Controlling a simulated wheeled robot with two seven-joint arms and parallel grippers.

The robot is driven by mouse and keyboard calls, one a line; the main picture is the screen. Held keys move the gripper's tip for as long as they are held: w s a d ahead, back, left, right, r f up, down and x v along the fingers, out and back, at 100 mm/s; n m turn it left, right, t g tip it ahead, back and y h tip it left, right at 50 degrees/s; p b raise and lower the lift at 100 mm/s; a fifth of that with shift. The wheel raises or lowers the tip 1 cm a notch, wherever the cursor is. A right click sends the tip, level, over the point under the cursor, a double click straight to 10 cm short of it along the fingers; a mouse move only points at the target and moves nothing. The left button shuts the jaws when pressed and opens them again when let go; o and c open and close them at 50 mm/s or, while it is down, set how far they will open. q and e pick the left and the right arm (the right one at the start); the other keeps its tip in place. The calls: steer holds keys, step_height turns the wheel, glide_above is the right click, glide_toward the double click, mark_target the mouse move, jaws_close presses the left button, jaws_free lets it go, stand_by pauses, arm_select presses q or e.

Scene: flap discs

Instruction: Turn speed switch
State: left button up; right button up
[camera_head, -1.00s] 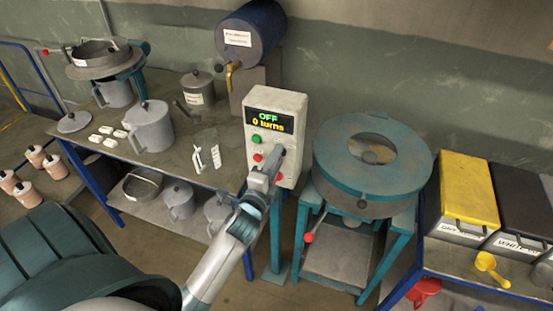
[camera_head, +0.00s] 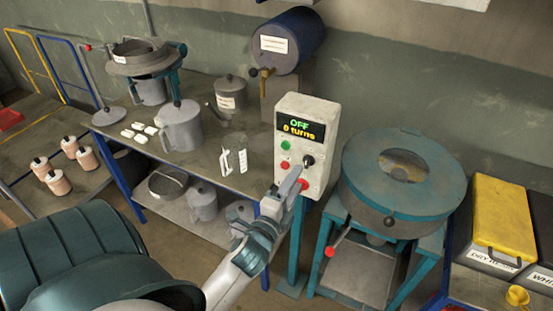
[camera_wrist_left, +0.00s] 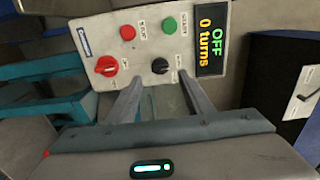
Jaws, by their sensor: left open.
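The control box (camera_head: 312,110) stands upright with its display (camera_head: 299,130) reading "OFF" and "0 turns". A black knob (camera_head: 308,160) sits on its right side in the head view, with a red knob below it, partly behind my gripper. In the left wrist view the black knob (camera_wrist_left: 160,66) lies between the fingertips, with the red knob (camera_wrist_left: 106,66) to its left. My left gripper (camera_head: 296,183) is open and empty, in front of the lower panel. Its two fingers (camera_wrist_left: 160,78) point at the panel; the black knob appears just beyond the tips, apparently ungripped.
A green button (camera_head: 286,145) and a red button (camera_head: 285,165) are beside the knobs. The round teal sieve machine (camera_head: 440,182) stands close on the right.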

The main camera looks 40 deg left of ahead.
arm_select(q)
steer(key=b+v, duration=0.3)
steer(key=v, duration=0.7)
steer(key=shift+s, duration=0.4)
steer(key=shift+f, duration=0.1)
steer(key=s+d+f+n+g+h, duration=0.1)
steer(key=d+f+n+g, duration=0.15)
steer(key=f, duration=1.15)
steer(key=s+d+f+n+g+h+b, duration=0.1)
steer(key=s+d+f+g+h, duration=0.15)
steer(key=f, duration=1.25)
steer(key=s+d+f+n+g, duration=0.1)
steer(key=d+f+n+g, duration=0.15)
steer(key=f, duration=1.15)
steer(key=s+f+n+g, duration=0.3)
steer(key=s+f+g, duration=0.1)
steer(key=s+f, duration=0.9)
steer(key=s+f+n+g+b, duration=0.1)
steer(key=s+f+n+g, duration=0.2)
steer(key=s+f, duration=1)
steer(key=s+a+g+h, duration=0.1)
steer(key=s+g, duration=0.1)
steer(key=s, duration=0.3)
steer(key=shift+n, duration=0.4)
